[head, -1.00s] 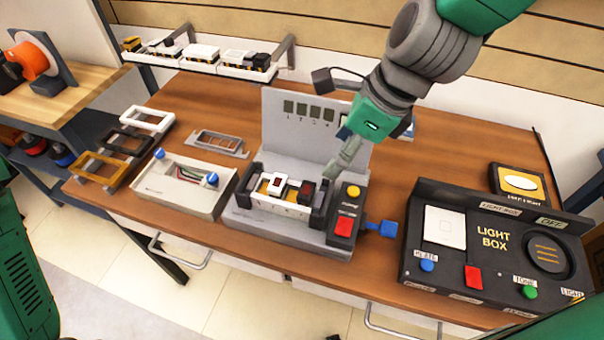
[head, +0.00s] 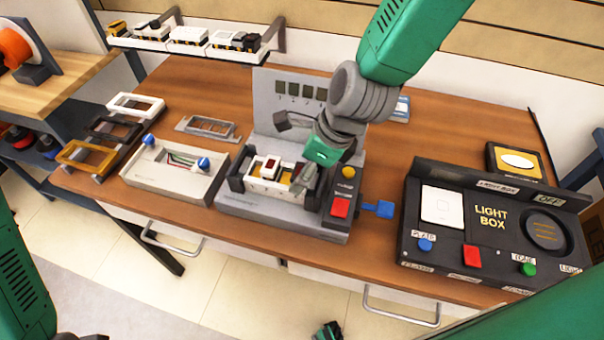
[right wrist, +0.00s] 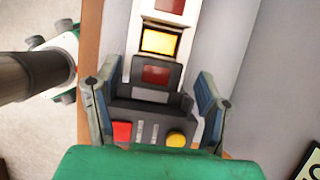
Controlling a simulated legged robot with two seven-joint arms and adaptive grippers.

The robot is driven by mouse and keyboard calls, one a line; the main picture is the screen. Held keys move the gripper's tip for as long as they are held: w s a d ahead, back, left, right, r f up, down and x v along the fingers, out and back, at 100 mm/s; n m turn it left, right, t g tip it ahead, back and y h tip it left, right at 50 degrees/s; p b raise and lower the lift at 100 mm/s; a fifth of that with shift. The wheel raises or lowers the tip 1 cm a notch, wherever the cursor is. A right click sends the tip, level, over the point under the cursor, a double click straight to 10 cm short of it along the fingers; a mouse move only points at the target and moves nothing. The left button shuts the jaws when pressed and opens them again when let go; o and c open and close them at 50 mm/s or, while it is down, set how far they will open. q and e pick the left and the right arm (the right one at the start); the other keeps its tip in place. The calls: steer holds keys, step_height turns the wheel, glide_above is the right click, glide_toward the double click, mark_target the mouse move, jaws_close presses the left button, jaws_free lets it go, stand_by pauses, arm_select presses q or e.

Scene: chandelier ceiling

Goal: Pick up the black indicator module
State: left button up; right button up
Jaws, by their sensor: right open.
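The black indicator module (right wrist: 155,76) shows in the right wrist view as a dark block with a dull red window. It sits at the near end of a row with a yellow-lit module (right wrist: 160,40) and another red-windowed module (right wrist: 170,5). In the head view it is mostly hidden behind my right gripper (head: 300,184). In the right wrist view my right gripper (right wrist: 150,90) is open, one finger on each side of the row's near end. I cannot tell whether the fingers touch anything.
The grey test stand (head: 282,218) has a red button (head: 340,207), a yellow button (head: 348,172) and a blue lever (head: 380,208) at its right. The light box (head: 490,240) stands further right. A grey tray (head: 172,180) and several frames lie left. A shelf rack (head: 190,42) is behind.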

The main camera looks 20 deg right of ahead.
steer(key=shift+a, duration=0.4)
steer(key=c, duration=1.1)
arm_select(q)
steer(key=shift+a+f, duration=0.1)
steer(key=shift+a, duration=0.15)
arm_select(e)
steer(key=shift+d, duration=0.1)
steer(key=shift+r, duration=0.15)
arm_select(q)
steer(key=shift+r+p, duration=0.8)
steer(key=shift+r, duration=0.05)
arm_select(e)
step_height(320, 180, up, 10)
